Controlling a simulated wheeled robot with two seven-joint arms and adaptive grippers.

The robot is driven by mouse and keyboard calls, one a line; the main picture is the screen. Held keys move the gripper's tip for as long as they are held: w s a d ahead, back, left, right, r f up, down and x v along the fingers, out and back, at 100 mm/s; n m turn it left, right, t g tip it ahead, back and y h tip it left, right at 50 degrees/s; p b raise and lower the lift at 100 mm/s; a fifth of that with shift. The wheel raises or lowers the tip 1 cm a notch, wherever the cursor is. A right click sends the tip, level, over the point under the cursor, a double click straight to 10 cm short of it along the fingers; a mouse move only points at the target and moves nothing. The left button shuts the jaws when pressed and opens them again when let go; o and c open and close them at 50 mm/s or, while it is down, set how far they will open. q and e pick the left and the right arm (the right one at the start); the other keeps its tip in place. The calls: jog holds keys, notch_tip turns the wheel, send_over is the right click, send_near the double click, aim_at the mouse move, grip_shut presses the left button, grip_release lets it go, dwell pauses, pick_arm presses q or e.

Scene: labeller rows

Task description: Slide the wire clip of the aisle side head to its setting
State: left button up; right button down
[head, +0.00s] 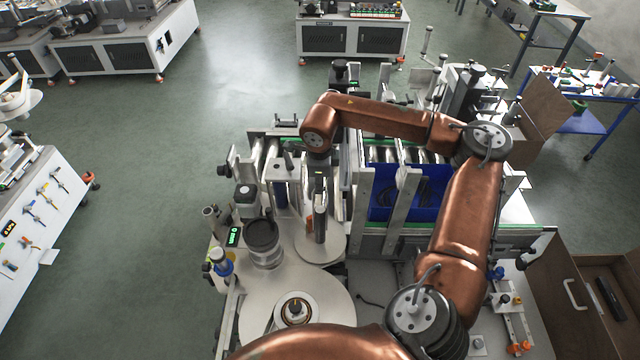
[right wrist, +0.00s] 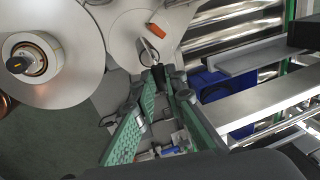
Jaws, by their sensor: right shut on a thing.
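My right gripper (head: 320,228) reaches down over the labeller between the reels and the roller conveyor. In the right wrist view its two green-padded fingers (right wrist: 165,82) close around a small black piece, which looks like the wire clip (right wrist: 158,75). A thin wire-like part runs up from it toward a round pale plate (right wrist: 132,38) with an orange pointer (right wrist: 157,31). The fingers hide much of the piece, and I cannot read a setting mark. In the head view the clip is hidden behind my gripper. My left gripper is not in view.
A large label reel (head: 297,308) lies left of the gripper in the wrist view. A blue crate (head: 408,205) stands at the conveyor, behind grey upright bars. A dark cylinder (head: 262,237) stands close left of the gripper. Open floor lies farther left.

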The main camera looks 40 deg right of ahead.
dwell(0.4)
jog(key=shift+f, duration=0.1)
notch_tip(320, 180, down, 6)
jog(key=b, duration=0.5)
jog(key=shift+b, duration=0.3)
jog(key=shift+s, duration=0.1)
jog(key=c, duration=2)
grip_release()
jog(key=shift+c, duration=0.2)
jog(key=shift+o, duration=0.4)
jog(key=shift+r, duration=0.25)
